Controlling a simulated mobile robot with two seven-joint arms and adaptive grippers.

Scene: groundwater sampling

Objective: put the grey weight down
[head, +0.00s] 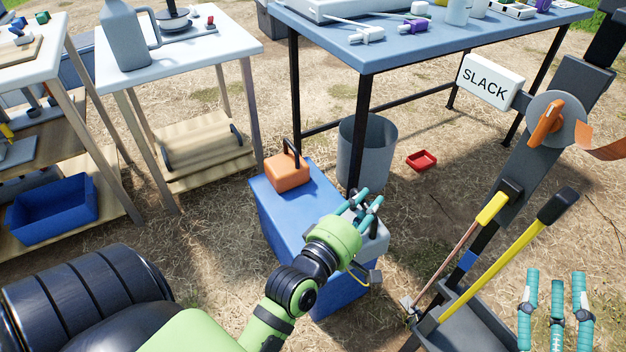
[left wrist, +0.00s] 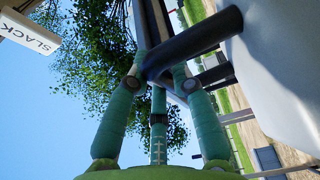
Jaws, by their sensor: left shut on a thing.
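The grey weight (head: 376,246) is partly hidden behind my left gripper (head: 363,205) in the head view. In the left wrist view its pale body (left wrist: 275,75) fills the right side, and my teal fingers are closed around its dark bar handle (left wrist: 195,42). The weight is at the right end of the blue box (head: 318,235); I cannot tell whether it touches the top. An orange weight (head: 288,172) with a black handle stands upright at the far left end of the box. My right gripper (head: 556,285) is at the lower right, fingers apart and empty.
A grey bin (head: 367,150) stands just behind the blue box. A red tray (head: 421,160) lies on the dry ground. A dark post with a SLACK sign (head: 490,82) and yellow-handled tools (head: 492,208) stand to the right. A blue-topped table (head: 440,40) is behind.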

